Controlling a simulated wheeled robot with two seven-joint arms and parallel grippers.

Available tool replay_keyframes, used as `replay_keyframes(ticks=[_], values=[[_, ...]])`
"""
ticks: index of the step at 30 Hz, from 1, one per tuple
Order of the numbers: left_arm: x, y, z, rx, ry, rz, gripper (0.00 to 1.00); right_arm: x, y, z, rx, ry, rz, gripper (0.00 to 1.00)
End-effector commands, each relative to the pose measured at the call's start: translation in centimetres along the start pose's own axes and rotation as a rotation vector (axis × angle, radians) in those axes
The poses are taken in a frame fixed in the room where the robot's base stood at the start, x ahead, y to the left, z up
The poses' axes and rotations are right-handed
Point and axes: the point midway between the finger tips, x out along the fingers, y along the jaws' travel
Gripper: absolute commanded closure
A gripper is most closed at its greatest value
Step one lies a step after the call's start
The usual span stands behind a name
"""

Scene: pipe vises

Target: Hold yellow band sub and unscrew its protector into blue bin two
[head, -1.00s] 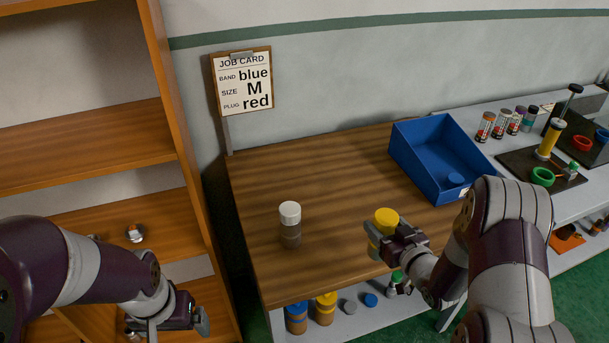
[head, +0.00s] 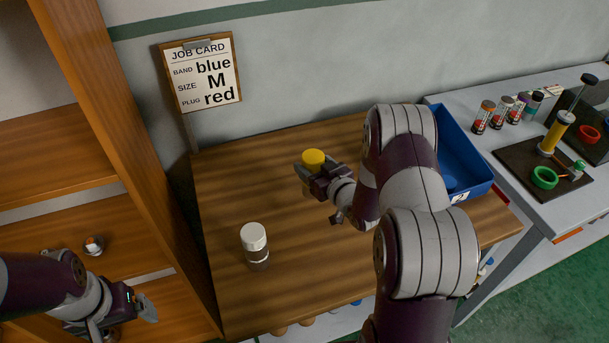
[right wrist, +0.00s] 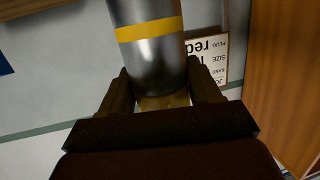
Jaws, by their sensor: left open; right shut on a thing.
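The yellow band sub (right wrist: 150,55) is a bare metal cylinder with a yellow stripe in the right wrist view. My right gripper (right wrist: 165,98) is shut on it, with a finger on each side. In the head view its yellow protector (head: 313,157) shows on top, above my right gripper (head: 318,178), and most of the body is hidden. I cannot tell whether it touches the table. My left gripper (head: 140,308) is open and empty at lower left, by the shelf. A blue bin (head: 480,160) stands at the table's right end, partly behind my right arm; its label is unreadable.
A white-capped sub (head: 254,246) stands upright on the wooden table (head: 225,190). A job card (head: 201,75) stands at the back. A shelf (head: 130,150) rises at left. A grey bench (head: 530,200) at right bears several small bottles and vises.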

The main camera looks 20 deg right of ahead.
Motion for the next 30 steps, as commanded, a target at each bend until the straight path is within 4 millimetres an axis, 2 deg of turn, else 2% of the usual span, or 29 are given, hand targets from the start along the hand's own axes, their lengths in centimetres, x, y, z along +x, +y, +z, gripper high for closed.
replay_keyframes(ticks=[3,5,13,24,25,27,30], values=[[-0.3,0.0,-0.1,0.000,0.000,0.000,0.07,1.9,-0.6,0.5,-0.002,0.003,-0.001,1.00],[-0.4,0.0,-0.1,0.000,0.000,0.000,0.07,2.3,-0.7,0.8,-0.001,0.003,0.000,1.00],[-1.0,0.0,-0.1,0.000,0.000,0.000,0.07,3.2,-0.8,4.5,0.000,0.003,0.001,1.00],[-0.4,0.0,-0.1,0.000,0.000,0.000,0.07,3.3,-0.7,5.2,-0.001,0.004,0.001,1.00],[-0.6,0.0,-0.1,0.000,0.000,0.000,0.07,3.2,-0.8,5.2,0.000,0.001,0.001,0.28],[-0.6,0.0,-0.1,0.000,0.000,0.000,0.07,3.2,-0.8,5.1,0.000,0.001,0.001,0.12],[-0.6,0.0,-0.1,0.000,0.000,0.000,0.07,3.2,-0.8,5.1,0.000,0.000,0.001,0.12]])
